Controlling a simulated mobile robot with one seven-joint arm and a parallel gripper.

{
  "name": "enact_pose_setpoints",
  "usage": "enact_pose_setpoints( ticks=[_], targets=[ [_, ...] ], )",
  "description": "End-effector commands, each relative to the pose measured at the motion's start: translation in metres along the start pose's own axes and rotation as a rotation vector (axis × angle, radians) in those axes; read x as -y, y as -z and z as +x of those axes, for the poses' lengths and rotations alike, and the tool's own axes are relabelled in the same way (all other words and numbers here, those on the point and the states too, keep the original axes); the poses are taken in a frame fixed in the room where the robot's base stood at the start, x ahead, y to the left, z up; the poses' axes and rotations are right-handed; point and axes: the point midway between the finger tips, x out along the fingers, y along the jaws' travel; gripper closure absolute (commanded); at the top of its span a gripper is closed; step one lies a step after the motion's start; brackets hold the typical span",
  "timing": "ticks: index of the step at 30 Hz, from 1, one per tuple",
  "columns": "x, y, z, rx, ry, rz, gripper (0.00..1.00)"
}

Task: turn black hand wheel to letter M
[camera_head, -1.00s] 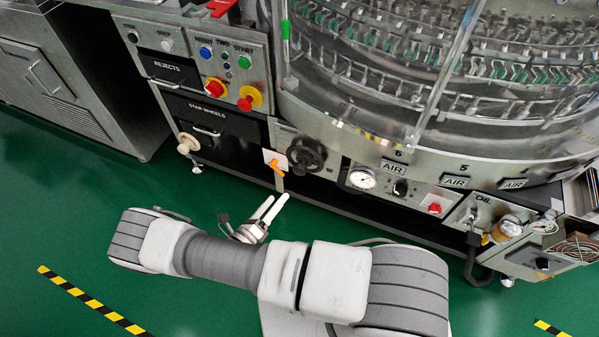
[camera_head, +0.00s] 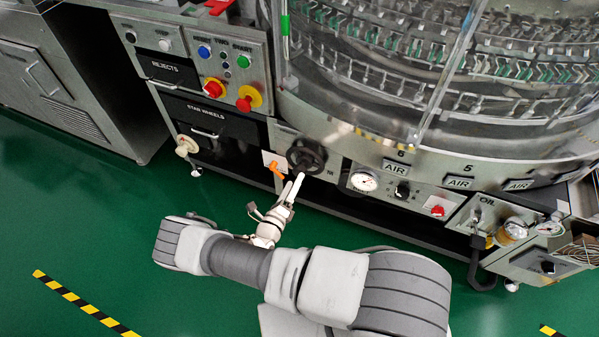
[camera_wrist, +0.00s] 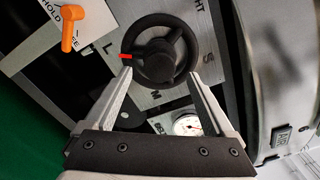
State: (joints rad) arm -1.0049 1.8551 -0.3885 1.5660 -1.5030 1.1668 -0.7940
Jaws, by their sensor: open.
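The black hand wheel (camera_head: 306,156) sits on the front panel of the machine, and it fills the upper middle of the wrist view (camera_wrist: 158,47). A red mark (camera_wrist: 126,57) on its left side lies close to the letter L (camera_wrist: 107,48). The letter M (camera_wrist: 157,95) is on the panel just below the wheel in the wrist view. My gripper (camera_head: 294,179) is open and empty just in front of the wheel. In the wrist view its fingertips (camera_wrist: 159,74) appear either side of the wheel's lower part; I cannot tell whether they touch it.
An orange lever (camera_head: 276,169) is left of the wheel, and it also shows in the wrist view (camera_wrist: 69,27). A pressure gauge (camera_head: 364,181) and a black knob (camera_head: 402,191) are to the right. Green floor (camera_head: 90,220) is clear at the left.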

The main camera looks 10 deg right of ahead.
Motion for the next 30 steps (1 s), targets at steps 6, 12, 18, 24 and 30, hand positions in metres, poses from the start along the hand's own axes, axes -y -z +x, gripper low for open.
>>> enact_pose_setpoints(
  ticks=[6, 12, 18, 24, 30],
  targets=[
    [-0.001, 0.001, 0.039, -0.002, 0.001, 0.002, 0.11],
    [0.000, 0.000, 0.055, -0.001, 0.000, 0.002, 0.11],
    [0.000, 0.000, 0.058, -0.001, 0.000, 0.001, 0.11],
    [0.000, 0.000, 0.057, -0.001, 0.000, 0.001, 0.28],
    [0.000, 0.000, 0.057, -0.001, 0.000, 0.001, 0.64]
  ],
)
